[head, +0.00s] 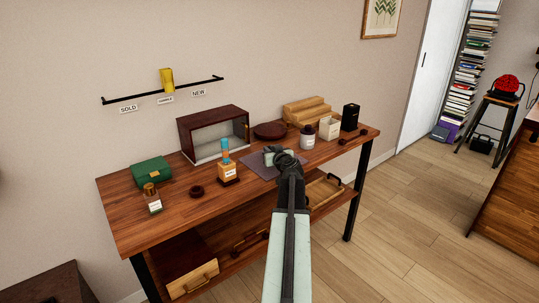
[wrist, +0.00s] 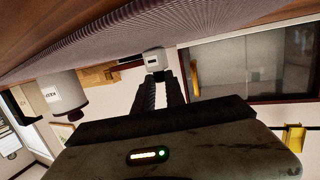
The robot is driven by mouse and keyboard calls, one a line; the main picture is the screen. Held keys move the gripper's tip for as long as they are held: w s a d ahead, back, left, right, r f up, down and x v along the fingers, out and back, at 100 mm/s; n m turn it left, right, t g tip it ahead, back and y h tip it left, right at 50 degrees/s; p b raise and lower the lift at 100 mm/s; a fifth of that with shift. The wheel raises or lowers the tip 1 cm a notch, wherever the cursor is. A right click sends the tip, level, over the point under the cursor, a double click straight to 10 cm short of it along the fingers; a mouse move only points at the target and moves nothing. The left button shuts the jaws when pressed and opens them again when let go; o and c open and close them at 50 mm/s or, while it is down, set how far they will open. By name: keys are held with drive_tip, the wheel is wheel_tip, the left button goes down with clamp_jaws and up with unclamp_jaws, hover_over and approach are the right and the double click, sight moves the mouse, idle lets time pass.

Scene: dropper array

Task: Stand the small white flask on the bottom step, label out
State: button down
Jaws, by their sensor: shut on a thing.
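My gripper (wrist: 158,84) is shut on the small white flask (wrist: 154,60), which shows at the fingertips in the wrist view with a small dark label mark facing the camera. In the head view my gripper (head: 284,156) is over the grey mat (head: 258,169) on the table, and I cannot clearly make out the flask there. The wooden steps (head: 306,110) stand at the back right of the table, beyond my gripper. Part of a light wooden thing, likely the steps (wrist: 97,74), shows left of the flask in the wrist view, which looks upside down.
A white jar (head: 307,138), a cream box (head: 329,127) and a black box (head: 350,117) stand right of the gripper. A round dark stand (head: 270,131) lies left of the steps. A glass-fronted cabinet (head: 214,135), bottle on block (head: 228,172) and green box (head: 151,171) are left.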

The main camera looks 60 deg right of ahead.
drive_tip(key=shift+s+f, duration=0.1)
drive_tip(key=shift+f, duration=0.05)
drive_tip(key=c, duration=1.4)
unclamp_jaws()
